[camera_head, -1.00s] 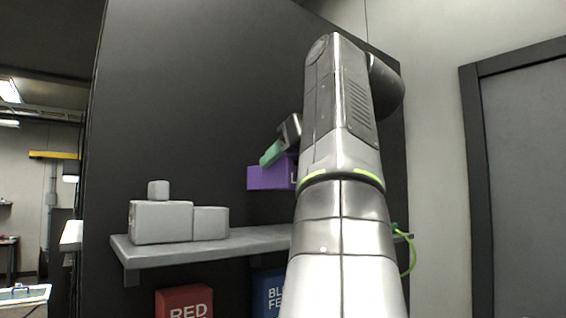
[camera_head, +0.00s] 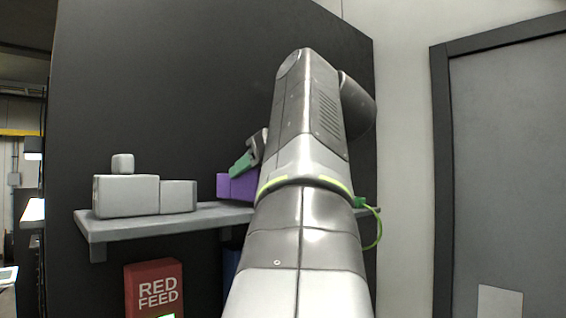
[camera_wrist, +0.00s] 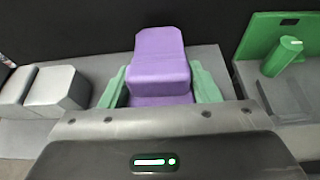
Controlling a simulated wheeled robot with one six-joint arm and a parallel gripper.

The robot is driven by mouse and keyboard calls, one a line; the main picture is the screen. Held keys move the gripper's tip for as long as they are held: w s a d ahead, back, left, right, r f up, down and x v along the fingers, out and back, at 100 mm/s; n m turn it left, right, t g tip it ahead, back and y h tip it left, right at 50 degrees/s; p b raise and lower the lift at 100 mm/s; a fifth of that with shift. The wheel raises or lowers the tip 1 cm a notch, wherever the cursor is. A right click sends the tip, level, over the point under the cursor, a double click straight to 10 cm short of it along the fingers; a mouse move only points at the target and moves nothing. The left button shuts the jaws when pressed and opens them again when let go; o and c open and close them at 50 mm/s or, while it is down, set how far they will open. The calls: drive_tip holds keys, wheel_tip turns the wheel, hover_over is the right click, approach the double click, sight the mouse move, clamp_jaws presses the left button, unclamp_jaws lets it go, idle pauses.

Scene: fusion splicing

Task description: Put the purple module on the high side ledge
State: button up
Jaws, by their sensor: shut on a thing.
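The purple module (camera_head: 223,186) is at the grey side ledge (camera_head: 205,212), at about the height of its top, right of the grey blocks. I cannot tell whether it touches the ledge. My arm hides its right part in the head view. My gripper (camera_head: 243,165) has green fingers and is shut on the module. In the wrist view the module (camera_wrist: 160,65) sits between the two green fingers of my gripper (camera_wrist: 160,88), with the ledge (camera_wrist: 212,62) around it and the dark wall behind.
Grey blocks (camera_head: 126,196) stand on the ledge's left part, a small one on top. In the wrist view a green panel with a cylinder (camera_wrist: 282,56) stands close on the right. A red box marked RED FEED (camera_head: 154,290) is below the ledge. A dark panel wall stands behind.

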drive_tip(key=shift+f, duration=0.55)
idle(0.4)
drive_tip(key=o, duration=1.3)
drive_tip(key=v, duration=1.3)
drive_tip(key=shift+s+d, duration=0.3)
